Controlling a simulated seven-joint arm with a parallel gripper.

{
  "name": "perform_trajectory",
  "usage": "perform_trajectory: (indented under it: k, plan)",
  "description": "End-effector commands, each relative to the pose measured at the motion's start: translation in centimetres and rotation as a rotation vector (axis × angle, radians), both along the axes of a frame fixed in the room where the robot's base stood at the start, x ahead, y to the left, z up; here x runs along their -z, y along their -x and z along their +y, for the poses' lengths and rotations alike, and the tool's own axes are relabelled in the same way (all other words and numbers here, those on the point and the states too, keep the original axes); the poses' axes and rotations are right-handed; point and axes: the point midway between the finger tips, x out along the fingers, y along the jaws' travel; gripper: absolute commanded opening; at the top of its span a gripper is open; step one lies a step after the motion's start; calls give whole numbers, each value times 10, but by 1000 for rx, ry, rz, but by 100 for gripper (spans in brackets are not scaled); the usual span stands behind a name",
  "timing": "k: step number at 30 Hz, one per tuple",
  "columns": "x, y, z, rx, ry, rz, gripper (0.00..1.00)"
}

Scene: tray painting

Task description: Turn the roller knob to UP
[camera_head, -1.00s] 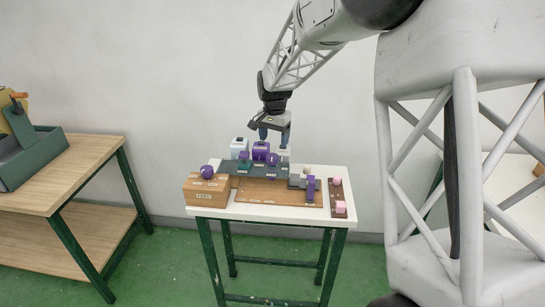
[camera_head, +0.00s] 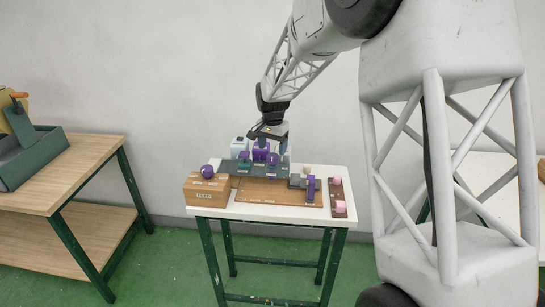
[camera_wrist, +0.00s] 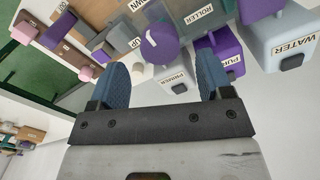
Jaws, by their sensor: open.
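The roller knob (camera_wrist: 160,44) is a round purple knob with a short white mark, seen in the wrist view just beyond and between my fingertips. Part of a DOWN label shows at the top edge. My gripper (camera_wrist: 164,66) is open, with one blue finger on each side of the knob; I cannot tell whether they touch it. In the head view, the knob (camera_head: 273,159) is on the grey panel, with my gripper (camera_head: 269,143) just above.
Containers labelled WATER (camera_wrist: 296,44), PURPLE (camera_wrist: 228,60) and PRIMER (camera_wrist: 178,78) crowd behind the knob. A wooden FEED box (camera_head: 205,190) with a purple ball stands on the table's left; a brown strip (camera_head: 338,195) with pink blocks lies at the right.

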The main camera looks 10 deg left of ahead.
Motion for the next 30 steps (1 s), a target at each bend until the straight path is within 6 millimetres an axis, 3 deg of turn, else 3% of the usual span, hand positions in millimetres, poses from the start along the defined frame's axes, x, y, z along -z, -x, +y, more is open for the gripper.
perform_trajectory:
  k: [10,23,30]
  plan:
    - [37,0,0,0,1,1,73]
    - [44,0,0,0,0,0,73]
    - [44,0,0,0,0,0,39]
